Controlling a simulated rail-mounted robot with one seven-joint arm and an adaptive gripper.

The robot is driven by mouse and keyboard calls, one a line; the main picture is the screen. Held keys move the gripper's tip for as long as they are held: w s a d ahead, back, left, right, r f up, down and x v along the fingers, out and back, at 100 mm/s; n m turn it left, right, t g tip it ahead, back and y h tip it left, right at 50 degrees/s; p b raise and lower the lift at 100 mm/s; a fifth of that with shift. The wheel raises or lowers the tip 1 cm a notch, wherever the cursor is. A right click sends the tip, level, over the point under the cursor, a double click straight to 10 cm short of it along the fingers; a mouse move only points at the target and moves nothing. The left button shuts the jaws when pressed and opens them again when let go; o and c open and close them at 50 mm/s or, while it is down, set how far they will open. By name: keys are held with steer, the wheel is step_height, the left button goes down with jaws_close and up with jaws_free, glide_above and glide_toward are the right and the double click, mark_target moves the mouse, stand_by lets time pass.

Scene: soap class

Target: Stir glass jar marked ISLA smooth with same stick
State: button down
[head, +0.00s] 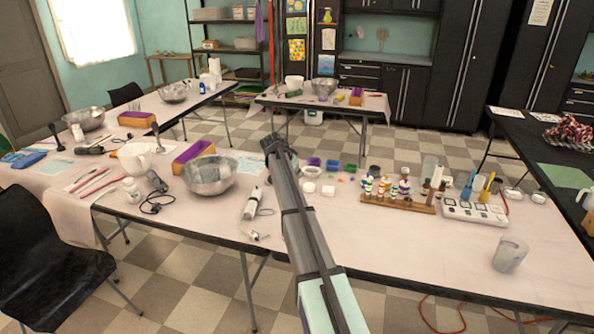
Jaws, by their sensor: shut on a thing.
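My arm reaches up from the bottom middle over the near table, and my gripper (274,146) is at its far end, dark and small. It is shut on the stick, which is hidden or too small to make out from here. A clear jar-like vessel (508,254) stands upright on the right part of the near table, well apart from my gripper. No ISLA mark is readable on it, so I cannot tell which jar is the ISLA one. Small dark jars (374,171) stand behind the bottle rack.
A steel bowl (209,176), a stick blender (252,204) and a purple loaf mould (193,154) lie left of my arm. The table's front right is mostly bare.

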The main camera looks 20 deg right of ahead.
step_height(320, 180, down, 7)
steer(key=b, duration=0.3)
steer(key=shift+b, duration=0.4)
steer(key=shift+d, duration=0.1)
stand_by(0.5)
